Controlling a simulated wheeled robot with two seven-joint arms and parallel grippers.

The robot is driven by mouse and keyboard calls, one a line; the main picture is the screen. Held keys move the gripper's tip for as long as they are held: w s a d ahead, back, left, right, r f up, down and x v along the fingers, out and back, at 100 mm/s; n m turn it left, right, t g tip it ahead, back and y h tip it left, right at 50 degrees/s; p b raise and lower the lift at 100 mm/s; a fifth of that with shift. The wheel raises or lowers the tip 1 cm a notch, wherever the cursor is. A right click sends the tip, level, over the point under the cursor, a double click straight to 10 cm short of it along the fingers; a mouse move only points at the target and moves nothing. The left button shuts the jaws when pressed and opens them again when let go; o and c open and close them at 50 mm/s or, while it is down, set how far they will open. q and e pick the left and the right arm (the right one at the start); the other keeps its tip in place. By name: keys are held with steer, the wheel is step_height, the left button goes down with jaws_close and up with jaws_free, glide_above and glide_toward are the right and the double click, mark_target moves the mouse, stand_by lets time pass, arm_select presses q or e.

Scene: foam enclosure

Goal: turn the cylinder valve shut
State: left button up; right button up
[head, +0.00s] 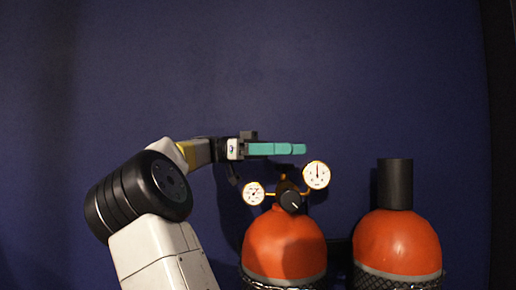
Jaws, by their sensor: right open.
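An orange cylinder (284,248) stands low in the middle of the head view. On its top is a brass valve and regulator assembly (287,184) with a black knob (291,201) bearing a pale mark, facing me. Two round white gauges, left (253,194) and right (316,174), flank it. My right gripper (303,149) is open, with teal fingers level and pointing right. In the picture it is just above the valve assembly, apart from the knob. Its fingers overlap in this side view, so the gap hardly shows. My left gripper is out of view.
A second orange cylinder (397,242) with a black cap (395,184) stands close on the right. Dark mesh wraps the lower part of both cylinders. A plain dark blue wall (400,70) is behind.

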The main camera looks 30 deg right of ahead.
steer(key=shift+s+a+r, duration=0.15)
steer(key=shift+s+a, duration=1.05)
steer(key=shift+s, duration=0.15)
